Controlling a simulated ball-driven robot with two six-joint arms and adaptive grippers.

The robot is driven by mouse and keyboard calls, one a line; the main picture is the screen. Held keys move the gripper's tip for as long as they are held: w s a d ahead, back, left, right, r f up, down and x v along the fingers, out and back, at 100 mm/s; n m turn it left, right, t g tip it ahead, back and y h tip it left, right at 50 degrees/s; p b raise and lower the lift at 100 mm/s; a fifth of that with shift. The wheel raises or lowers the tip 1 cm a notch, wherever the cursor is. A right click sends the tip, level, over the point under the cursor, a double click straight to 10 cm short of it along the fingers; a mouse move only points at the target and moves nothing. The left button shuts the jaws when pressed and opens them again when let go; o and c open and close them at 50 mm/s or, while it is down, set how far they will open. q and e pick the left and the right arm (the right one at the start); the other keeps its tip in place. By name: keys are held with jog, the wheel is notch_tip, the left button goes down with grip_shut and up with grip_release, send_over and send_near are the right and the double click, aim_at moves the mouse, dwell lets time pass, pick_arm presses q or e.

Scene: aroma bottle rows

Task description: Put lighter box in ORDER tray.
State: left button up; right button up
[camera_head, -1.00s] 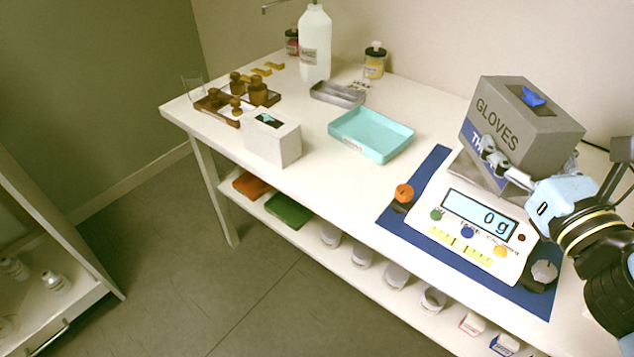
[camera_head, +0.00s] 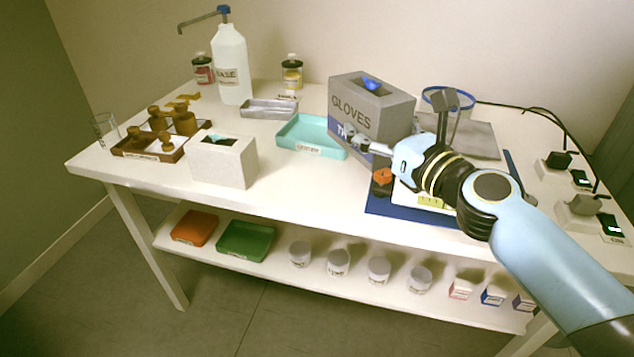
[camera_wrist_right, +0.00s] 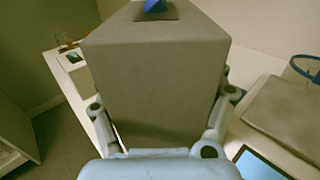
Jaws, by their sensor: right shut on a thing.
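The grey GLOVES box (camera_head: 385,105), with a blue tuft on top, is held by my right gripper (camera_head: 362,146). In the right wrist view the box (camera_wrist_right: 155,80) stands upright between the two fingers. It covers the right end of the turquoise tray (camera_head: 318,148), whose front label is small; the tray looks empty where visible. A white box (camera_head: 222,163) with a teal tuft stands on the table left of the tray. The scale (camera_head: 434,203) is mostly hidden behind my right arm. My left gripper is not in view.
A grey metal tray (camera_head: 268,108) and a large white pump bottle (camera_head: 231,65) stand behind the turquoise tray. A blue mat (camera_head: 385,208) lies under the scale. Black knobs and cables are at the right.

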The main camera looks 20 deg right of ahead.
jog(key=w+a+f+b, duration=0.1)
jog(key=a, duration=0.1)
jog(key=a+f+b, duration=0.1)
jog(key=a+f, duration=0.1)
jog(key=a, duration=0.1)
jog(key=w+a+f+b, duration=0.1)
jog(key=a+f, duration=0.1)
jog(key=a, duration=0.1)
jog(key=shift+w+f, duration=0.2)
jog(key=shift+w, duration=0.1)
notch_tip(320, 180, down, 4)
jog(key=b, duration=0.4)
jog(key=shift+r, duration=0.15)
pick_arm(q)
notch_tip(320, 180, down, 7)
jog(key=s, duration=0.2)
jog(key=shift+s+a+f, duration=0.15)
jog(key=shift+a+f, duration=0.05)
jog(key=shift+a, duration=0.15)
pick_arm(e)
jog(key=o, duration=1.7)
jog(key=shift+f, duration=0.2)
jog(key=shift+o, duration=0.2)
